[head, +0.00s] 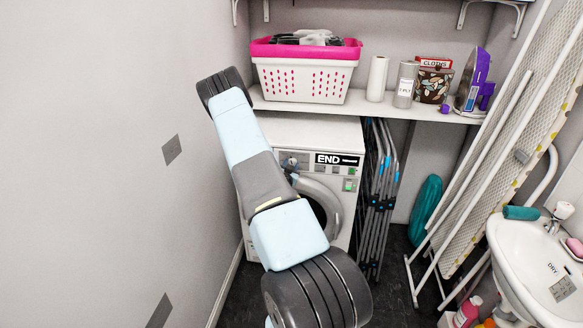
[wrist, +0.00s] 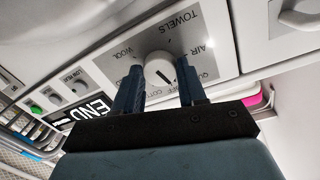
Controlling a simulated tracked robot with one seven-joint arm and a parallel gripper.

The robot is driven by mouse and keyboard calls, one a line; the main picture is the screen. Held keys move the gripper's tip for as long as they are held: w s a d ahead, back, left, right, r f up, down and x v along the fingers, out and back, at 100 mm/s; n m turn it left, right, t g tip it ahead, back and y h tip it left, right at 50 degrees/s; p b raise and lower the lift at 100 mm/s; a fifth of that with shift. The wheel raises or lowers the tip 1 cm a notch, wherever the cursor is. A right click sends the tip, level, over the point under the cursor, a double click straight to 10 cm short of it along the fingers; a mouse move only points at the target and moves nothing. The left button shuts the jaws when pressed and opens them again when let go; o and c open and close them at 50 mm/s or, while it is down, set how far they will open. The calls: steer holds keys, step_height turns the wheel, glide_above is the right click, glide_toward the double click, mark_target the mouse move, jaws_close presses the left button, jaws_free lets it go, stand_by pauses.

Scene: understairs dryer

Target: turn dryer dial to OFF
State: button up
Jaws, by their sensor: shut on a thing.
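The white dryer (head: 325,133) stands under the shelf in the head view, its display reading END. In the wrist view the panel is upside down, and the round white dial (wrist: 157,66) sits on a grey plate (wrist: 180,40) with printed words, including TOWELS, WOOL and AIR. My gripper (wrist: 160,80) is shut on the dial, one dark finger on each side. The dial's dark mark points down and slightly right in the wrist view, towards lettering ending in FF that a finger partly hides. My arm hides the gripper in the head view.
A shelf (head: 345,107) above the dryer holds a pink-rimmed basket (head: 305,80), a bottle and an iron (head: 473,82). A folded rack (head: 378,200) stands right of the dryer. An ironing board (head: 510,140) and a sink (head: 515,245) are at the right. A wall is close at left.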

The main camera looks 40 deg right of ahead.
steer(key=shift+a+m, duration=0.1)
steer(key=shift+m, duration=1.4)
steer(key=shift+f, duration=0.1)
steer(key=o, duration=0.8)
steer(key=shift+c, duration=0.2)
steer(key=o, duration=0.3)
steer(key=v, duration=1.3)
steer(key=shift+s+a, duration=0.2)
steer(key=shift+s, duration=0.15)
